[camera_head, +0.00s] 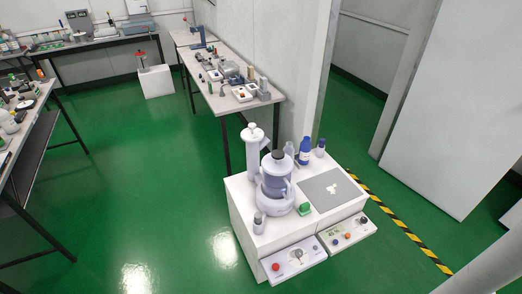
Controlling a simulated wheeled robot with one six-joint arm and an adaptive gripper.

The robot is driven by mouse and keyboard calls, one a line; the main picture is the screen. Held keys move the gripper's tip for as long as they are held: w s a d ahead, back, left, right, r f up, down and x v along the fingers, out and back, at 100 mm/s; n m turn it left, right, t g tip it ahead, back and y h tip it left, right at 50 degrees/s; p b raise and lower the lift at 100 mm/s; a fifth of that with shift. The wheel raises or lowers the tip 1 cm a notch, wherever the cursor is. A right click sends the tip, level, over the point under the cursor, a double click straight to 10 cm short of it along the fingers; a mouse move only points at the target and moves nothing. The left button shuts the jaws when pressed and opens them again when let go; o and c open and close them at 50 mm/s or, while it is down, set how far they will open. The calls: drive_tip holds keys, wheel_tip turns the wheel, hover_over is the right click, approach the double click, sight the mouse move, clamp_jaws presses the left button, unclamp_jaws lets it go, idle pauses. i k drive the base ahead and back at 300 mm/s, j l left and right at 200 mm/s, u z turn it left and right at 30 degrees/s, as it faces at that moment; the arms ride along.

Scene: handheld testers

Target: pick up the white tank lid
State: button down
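I cannot tell for certain which thing is the white tank lid.
Blue-capped bottles (305,151), a green block (304,208) and a small bottle (259,222) share the cabinet top. Two control panels (294,261) jut from its front. Cluttered benches (262,104) stand behind and left. Green floor (150,190) is open to the left.

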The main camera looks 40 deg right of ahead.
sight(276, 162)
drive_tip(key=i+j+z, duration=0.25)
drive_tip(key=j, duration=0.4)
drive_tip(key=i+j+z, duration=0.1)
drive_tip(key=i+j, duration=0.2)
drive_tip(key=i+j+z, duration=0.1)
drive_tip(key=j, duration=0.3)
drive_tip(key=i+j+z, duration=0.1)
drive_tip(key=j, duration=0.25)
drive_tip(key=i+j+z, duration=0.15)
drive_tip(key=j, duration=0.25)
drive_tip(key=i, duration=0.05)
